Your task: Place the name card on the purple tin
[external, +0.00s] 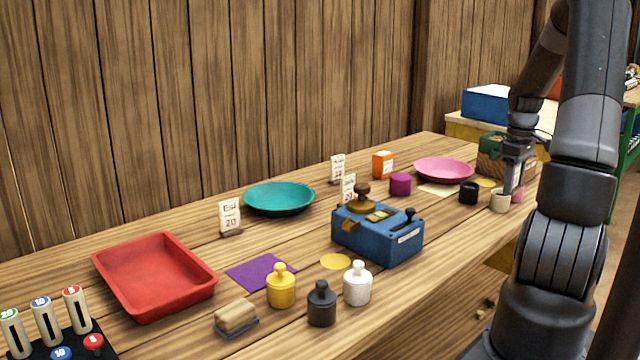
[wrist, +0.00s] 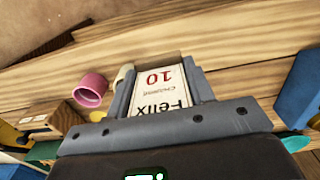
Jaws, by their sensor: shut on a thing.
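My gripper (external: 512,178) is at the far right end of the stall table, above the cream tin and pink tin. I cannot make out the held card in the external view. The purple tin (external: 400,184) stands on the table left of my gripper, between the orange box and the black tin. Its top looks bare. I cannot identify the purple tin in the wrist view.
The cream tin (external: 500,200), pink tin (wrist: 90,90) and black tin (external: 468,193) stand near my gripper. Other cards (external: 229,216) stand farther left.

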